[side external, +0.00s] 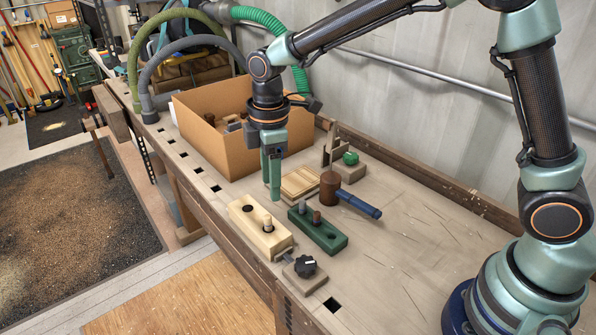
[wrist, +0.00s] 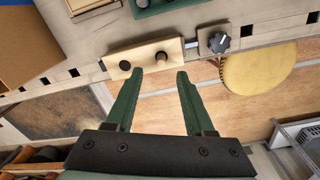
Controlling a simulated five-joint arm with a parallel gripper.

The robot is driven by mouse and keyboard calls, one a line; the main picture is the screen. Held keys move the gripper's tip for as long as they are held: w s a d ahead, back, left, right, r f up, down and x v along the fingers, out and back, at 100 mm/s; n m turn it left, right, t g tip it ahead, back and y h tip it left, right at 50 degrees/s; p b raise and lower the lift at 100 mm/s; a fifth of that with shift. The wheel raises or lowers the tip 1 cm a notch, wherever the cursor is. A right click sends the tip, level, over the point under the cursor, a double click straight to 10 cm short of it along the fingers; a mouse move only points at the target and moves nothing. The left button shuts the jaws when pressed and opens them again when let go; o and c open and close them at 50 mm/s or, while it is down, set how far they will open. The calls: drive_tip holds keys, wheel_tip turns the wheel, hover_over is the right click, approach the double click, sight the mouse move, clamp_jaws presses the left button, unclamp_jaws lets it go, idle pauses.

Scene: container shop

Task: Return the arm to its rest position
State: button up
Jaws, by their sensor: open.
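My gripper (side external: 271,188) points down over the workbench in the side view, beside the pale wooden block (side external: 250,222). In the wrist view my gripper (wrist: 160,75) has its two green fingers spread, with nothing between them. The pale block (wrist: 147,52) lies beyond the fingertips there, with a dark hole at its left and a round peg (wrist: 161,59) standing at its right. The same peg (side external: 267,224) shows upright in the side view. My gripper appears apart from the block and peg, though its exact height is hard to tell.
A cardboard box (side external: 215,150) stands behind my gripper. A green block (side external: 325,236) with pegs, a mallet (side external: 330,187) with a blue handle, a slatted wooden piece (side external: 300,183) and a black knob (side external: 305,266) are near. The bench (side external: 420,240) is clear at right.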

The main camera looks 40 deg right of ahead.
drive_tip(key=s+d+r+m+t, duration=0.5)
drive_tip(key=s+d+r+m, duration=0.5)
drive_tip(key=s+d+m, duration=0.3)
drive_tip(key=shift+s+d+r+m, duration=0.2)
drive_tip(key=shift+d+m, duration=0.4)
drive_tip(key=shift+d, duration=0.55)
